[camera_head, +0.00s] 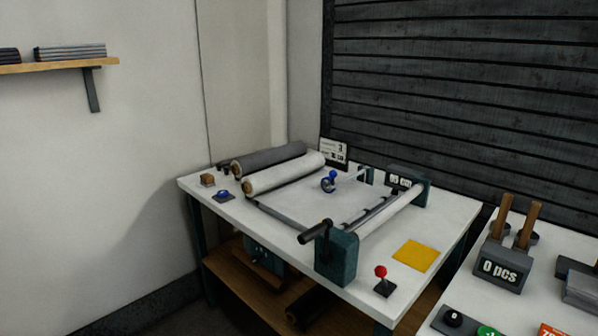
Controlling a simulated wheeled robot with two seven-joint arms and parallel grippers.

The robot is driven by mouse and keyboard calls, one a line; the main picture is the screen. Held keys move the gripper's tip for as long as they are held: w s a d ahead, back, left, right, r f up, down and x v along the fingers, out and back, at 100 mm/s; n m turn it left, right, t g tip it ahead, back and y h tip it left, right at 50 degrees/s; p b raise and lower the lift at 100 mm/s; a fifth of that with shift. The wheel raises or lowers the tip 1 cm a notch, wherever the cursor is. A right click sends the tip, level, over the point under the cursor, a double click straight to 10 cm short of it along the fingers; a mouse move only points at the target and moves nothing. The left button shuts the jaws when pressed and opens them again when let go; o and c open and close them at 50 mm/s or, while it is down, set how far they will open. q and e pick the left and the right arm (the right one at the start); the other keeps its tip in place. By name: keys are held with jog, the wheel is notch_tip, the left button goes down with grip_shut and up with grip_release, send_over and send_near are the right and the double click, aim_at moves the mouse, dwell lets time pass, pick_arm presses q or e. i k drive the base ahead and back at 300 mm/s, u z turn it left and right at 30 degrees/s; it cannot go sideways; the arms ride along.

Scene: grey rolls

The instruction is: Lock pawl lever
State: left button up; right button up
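A white table (386,269) stands in the middle of the view and holds a roll-winding device with a teal end block (337,256) at the front and a second teal block (410,178) at the back right. A black crank handle (316,233) sticks out from the front block. A small lever with a red knob (381,271) stands on a dark base near the table's front edge. A blue round part (329,182) sits near the back of the device. I cannot tell which of these is the pawl lever. Neither of my grippers is in view.
A grey roll (270,158) and a white roll (284,174) lie at the table's back left. A yellow square (415,256) lies at the right. A wall shelf (60,66) is at upper left.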

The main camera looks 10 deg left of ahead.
aim_at(380, 272)
jog(key=z, duration=0.3)
jog(key=k, duration=0.7)
jog(key=z, duration=0.55)
jog(key=k, duration=0.65)
jog(key=u, duration=0.5)
jog(key=i, duration=0.7)
jog(key=u, duration=0.85)
jog(key=i, duration=0.65)
